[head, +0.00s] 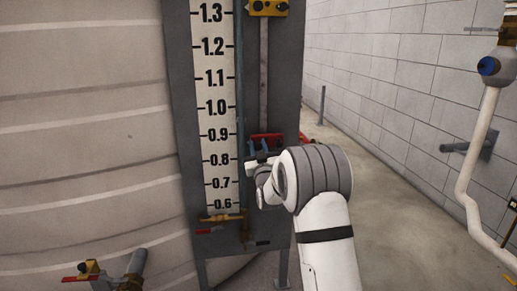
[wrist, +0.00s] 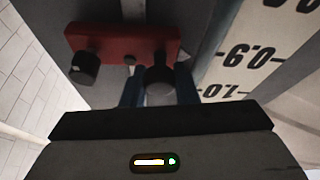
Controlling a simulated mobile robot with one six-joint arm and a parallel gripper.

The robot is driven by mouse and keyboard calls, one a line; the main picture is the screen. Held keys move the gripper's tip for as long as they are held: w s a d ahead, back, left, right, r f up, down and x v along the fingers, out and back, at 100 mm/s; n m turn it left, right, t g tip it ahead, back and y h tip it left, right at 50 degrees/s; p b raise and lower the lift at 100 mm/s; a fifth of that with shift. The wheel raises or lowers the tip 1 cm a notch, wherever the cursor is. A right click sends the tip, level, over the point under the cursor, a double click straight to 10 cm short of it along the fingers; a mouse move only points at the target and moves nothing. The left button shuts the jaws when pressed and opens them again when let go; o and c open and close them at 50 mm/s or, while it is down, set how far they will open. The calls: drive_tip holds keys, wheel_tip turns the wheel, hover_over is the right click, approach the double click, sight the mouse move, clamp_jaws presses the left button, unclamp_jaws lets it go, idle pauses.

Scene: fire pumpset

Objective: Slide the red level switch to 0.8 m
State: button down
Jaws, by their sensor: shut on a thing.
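The red level switch (head: 266,137) is on a vertical rail right of the white level scale (head: 219,110). In the head view it stands about beside the 0.9 mark, above 0.8; the exact reading cannot be told. In the wrist view the red switch (wrist: 110,42) is a red block with two dark knobs. My gripper (head: 261,152) is at the switch from below and in front. Its blue fingers (wrist: 160,88) sit on either side of the right dark knob (wrist: 160,76) and are shut on it. My arm hides the area below right of the switch.
A yellow box (head: 268,7) sits higher on the same rail. A brass valve (head: 222,217) is at the scale's bottom, with a red lever to its left. A large ribbed tank (head: 85,120) fills the left. Open floor (head: 395,200) lies to the right.

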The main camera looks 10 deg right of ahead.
wheel_tip(320, 180, down, 8)
drive_tip(key=b, duration=0.6)
drive_tip(key=shift+r, duration=0.15)
drive_tip(key=c, duration=1.1)
unclamp_jaws()
drive_tip(key=shift+c, duration=0.2)
drive_tip(key=p+v, duration=0.1)
drive_tip(key=v, duration=0.6)
drive_tip(key=shift+s, duration=0.35)
